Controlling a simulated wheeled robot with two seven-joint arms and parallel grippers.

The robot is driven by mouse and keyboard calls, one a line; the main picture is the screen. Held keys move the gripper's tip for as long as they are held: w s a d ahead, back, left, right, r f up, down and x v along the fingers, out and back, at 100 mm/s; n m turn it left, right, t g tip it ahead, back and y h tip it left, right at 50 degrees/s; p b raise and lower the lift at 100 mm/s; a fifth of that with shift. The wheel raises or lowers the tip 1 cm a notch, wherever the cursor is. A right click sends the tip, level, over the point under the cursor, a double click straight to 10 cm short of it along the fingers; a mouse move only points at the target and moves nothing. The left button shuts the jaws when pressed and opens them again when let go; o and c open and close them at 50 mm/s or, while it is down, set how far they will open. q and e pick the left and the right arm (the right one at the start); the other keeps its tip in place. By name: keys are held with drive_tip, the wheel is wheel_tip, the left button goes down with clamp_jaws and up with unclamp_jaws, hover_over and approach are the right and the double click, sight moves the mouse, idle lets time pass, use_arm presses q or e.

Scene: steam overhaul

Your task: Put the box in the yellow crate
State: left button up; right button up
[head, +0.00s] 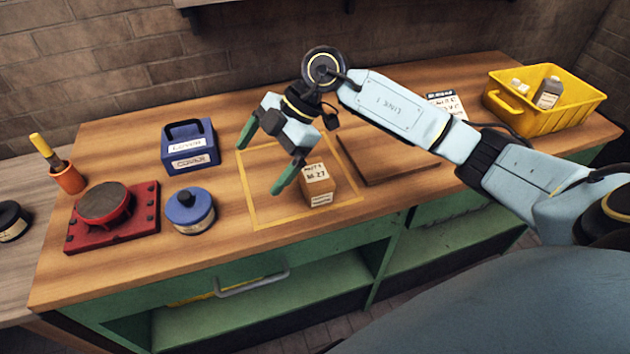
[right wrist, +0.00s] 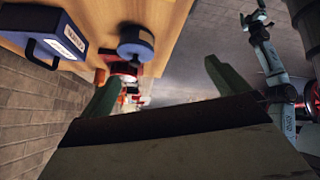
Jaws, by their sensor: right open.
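A small brown cardboard box (head: 318,187) with a white label reading M-27 stands on the bench, inside the right half of a yellow outlined square. The yellow crate (head: 548,118) stands at the bench's far right end, with a grey bottle and a small pale item in it. My right gripper (head: 262,164) is open and empty, with green fingers, above the outlined square and to the left of the box. Its fingers (right wrist: 160,85) also show in the right wrist view, apart with nothing between them. The box is not visible there.
A blue labelled case (head: 190,147), a blue round canister (head: 191,211) and a red base with a round top (head: 112,216) stand left of the square. A brown flat board (head: 385,160) lies right of it. My right arm spans the bench before the crate.

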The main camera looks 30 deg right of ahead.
sight(316, 173)
drive_tip(key=d+m+h, duration=0.4)
drive_tip(key=d+h, duration=0.2)
drive_tip(key=d, duration=0.7)
drive_tip(key=shift+g, duration=0.4)
drive_tip(key=f, duration=0.4)
drive_tip(key=a+f, duration=0.1)
drive_tip(key=f, duration=0.3)
drive_tip(key=w+f, duration=0.1)
drive_tip(key=f, duration=0.3)
drive_tip(key=shift+a+f+b, duration=0.1)
drive_tip(key=shift+a+b, duration=0.05)
drive_tip(key=shift+b, duration=0.2)
drive_tip(key=shift+w, duration=0.1)
drive_tip(key=c, duration=1.1)
